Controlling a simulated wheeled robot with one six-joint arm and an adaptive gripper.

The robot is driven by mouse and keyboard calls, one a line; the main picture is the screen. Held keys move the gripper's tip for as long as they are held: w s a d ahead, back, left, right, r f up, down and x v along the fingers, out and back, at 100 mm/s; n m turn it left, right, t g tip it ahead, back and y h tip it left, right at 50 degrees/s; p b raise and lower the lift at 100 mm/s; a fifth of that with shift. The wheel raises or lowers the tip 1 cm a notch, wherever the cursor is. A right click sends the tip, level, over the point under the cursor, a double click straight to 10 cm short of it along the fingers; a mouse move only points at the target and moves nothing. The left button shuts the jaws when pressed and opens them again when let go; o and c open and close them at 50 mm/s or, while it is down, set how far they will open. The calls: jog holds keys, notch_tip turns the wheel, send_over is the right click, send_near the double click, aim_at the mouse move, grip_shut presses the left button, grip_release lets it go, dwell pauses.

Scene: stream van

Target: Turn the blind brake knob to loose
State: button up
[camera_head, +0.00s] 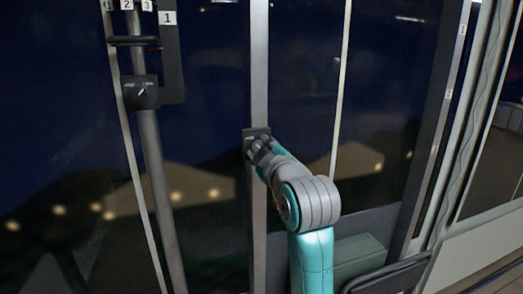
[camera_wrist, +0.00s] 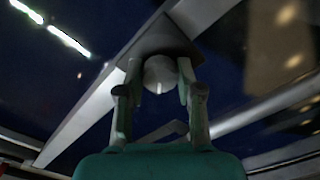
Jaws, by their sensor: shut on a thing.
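The blind brake knob (camera_wrist: 160,72) is a round grey knob with a short white mark at its lower edge in the wrist view. It sits on a dark plate (camera_wrist: 160,38) fixed to a pale upright post. My gripper (camera_wrist: 158,80) has one finger on each side of the knob and is shut on it. In the head view, the dark plate (camera_head: 256,132) shows on the post at mid height, with my gripper (camera_head: 260,149) against it. The knob is mostly hidden there by my gripper. No setting labels are readable around it.
Another dark knob box (camera_head: 141,93) with a white pointer is on a rail at the left. Labels 1, 2 and 3 (camera_head: 127,5) are above it. Dark window panes flank the post. A green box (camera_head: 360,258) and a dark-rimmed panel (camera_head: 390,277) are low at the right.

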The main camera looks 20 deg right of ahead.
jog(key=shift+n, duration=0.4)
jog(key=o, duration=1.2)
jog(key=shift+c, duration=0.2)
jog(key=s, duration=0.7)
jog(key=shift+s, duration=0.25)
jog(key=shift+f, duration=0.1)
